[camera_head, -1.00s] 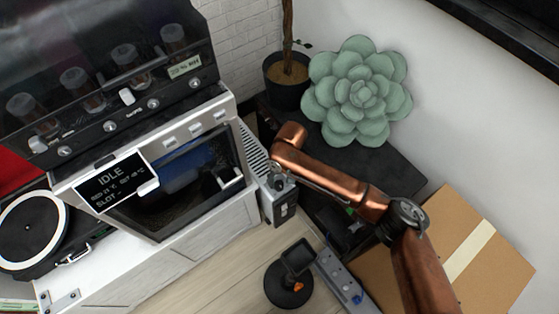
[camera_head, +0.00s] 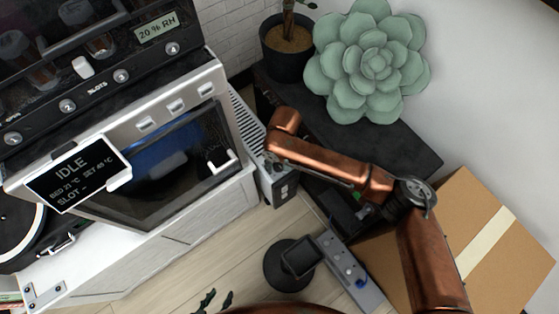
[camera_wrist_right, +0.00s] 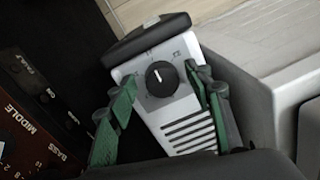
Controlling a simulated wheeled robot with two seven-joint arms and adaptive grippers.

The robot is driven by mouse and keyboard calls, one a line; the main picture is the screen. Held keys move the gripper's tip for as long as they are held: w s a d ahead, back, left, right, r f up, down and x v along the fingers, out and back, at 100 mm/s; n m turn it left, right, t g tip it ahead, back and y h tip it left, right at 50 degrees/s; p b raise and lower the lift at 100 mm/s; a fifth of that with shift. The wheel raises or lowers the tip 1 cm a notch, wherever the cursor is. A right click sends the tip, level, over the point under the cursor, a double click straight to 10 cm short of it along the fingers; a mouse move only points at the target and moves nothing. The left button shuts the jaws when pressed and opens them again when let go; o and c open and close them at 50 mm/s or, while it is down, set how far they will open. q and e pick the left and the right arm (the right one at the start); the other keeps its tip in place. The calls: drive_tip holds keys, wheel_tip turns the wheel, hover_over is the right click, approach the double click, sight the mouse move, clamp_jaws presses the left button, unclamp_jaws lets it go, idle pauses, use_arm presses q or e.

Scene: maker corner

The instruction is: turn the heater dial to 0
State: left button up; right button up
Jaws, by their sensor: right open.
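The heater (camera_head: 283,190) is a pale, finned unit beside the white cabinet, its end panel facing me. In the right wrist view its light panel (camera_wrist_right: 190,127) has a dark cap above and vent slots below. The round black heater dial (camera_wrist_right: 160,78) has a white pointer line, pointing up and slightly left; the small markings around it are too small to read. My right gripper (camera_wrist_right: 160,82) is open, its green-padded fingers either side of the dial and apart from it. My left gripper (camera_head: 217,300) shows only its dark, separated fingertips at the bottom edge of the head view.
A printer-like machine with an IDLE screen (camera_head: 78,174) stands left of the heater. A dark amplifier (camera_wrist_right: 35,125) is close left of the right gripper. A cardboard box (camera_head: 500,250), a power strip (camera_head: 345,270) and a black round-based stand (camera_head: 288,265) are nearby. A succulent (camera_head: 372,62) stands behind.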

drive_tip(key=shift+s+r, duration=0.15)
drive_tip(key=shift+r, duration=0.15)
drive_tip(key=shift+f, duration=0.25)
drive_tip(key=shift+c, duration=0.8)
drive_tip(key=c, duration=1)
